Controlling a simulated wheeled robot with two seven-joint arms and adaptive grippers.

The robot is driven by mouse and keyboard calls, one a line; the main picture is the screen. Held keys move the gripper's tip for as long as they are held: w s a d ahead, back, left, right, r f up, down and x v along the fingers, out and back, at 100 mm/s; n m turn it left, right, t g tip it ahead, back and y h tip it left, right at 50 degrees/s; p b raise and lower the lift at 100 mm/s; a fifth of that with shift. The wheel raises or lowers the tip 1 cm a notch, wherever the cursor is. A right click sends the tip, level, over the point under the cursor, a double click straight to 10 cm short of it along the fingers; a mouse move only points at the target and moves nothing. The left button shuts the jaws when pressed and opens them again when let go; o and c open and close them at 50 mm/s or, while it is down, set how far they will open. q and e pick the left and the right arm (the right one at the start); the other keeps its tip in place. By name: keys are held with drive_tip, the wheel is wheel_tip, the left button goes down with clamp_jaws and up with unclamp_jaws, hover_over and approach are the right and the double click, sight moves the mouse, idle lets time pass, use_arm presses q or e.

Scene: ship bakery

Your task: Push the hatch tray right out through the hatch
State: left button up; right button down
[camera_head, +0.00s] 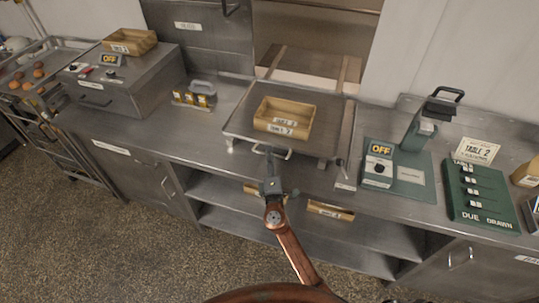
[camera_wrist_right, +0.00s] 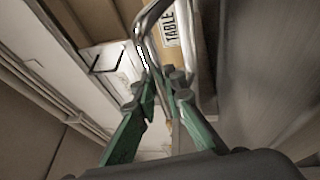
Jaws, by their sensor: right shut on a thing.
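The hatch tray (camera_head: 240,122) is a flat metal tray on the counter, in front of the open hatch (camera_head: 310,62) in the back wall. A wooden box (camera_head: 285,112) labelled for table 2 sits on it. The tray's front handle (camera_head: 288,155) is a thin metal bar. My right gripper (camera_head: 270,160) is at the handle and shut on it. In the right wrist view, its green fingers (camera_wrist_right: 162,78) meet at the curved metal handle (camera_wrist_right: 145,25). My left gripper is not in view.
A metal rail or strip (camera_head: 347,130) runs along the tray's right side. A green scale-like device (camera_head: 412,130) and a green switch board (camera_head: 480,195) stand further right. Small jars in a rack (camera_head: 195,97) and a metal cabinet (camera_head: 125,80) are at left. Open shelves lie below.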

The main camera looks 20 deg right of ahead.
sight(276, 139)
drive_tip(key=w+d+b, duration=0.1)
drive_tip(key=w, duration=0.1)
drive_tip(key=w+d+b, duration=0.2)
drive_tip(key=w, duration=0.1)
drive_tip(key=w+d+b, duration=0.1)
drive_tip(key=w+d, duration=0.1)
drive_tip(key=shift+w+f, duration=0.25)
drive_tip(key=shift+w+d+r, duration=0.1)
drive_tip(key=shift+w+d, duration=0.05)
drive_tip(key=shift+w, duration=0.05)
drive_tip(key=c, duration=2)
unclamp_jaws()
drive_tip(key=shift+r, duration=0.1)
drive_tip(key=shift+o, duration=0.2)
drive_tip(key=v, duration=1.2)
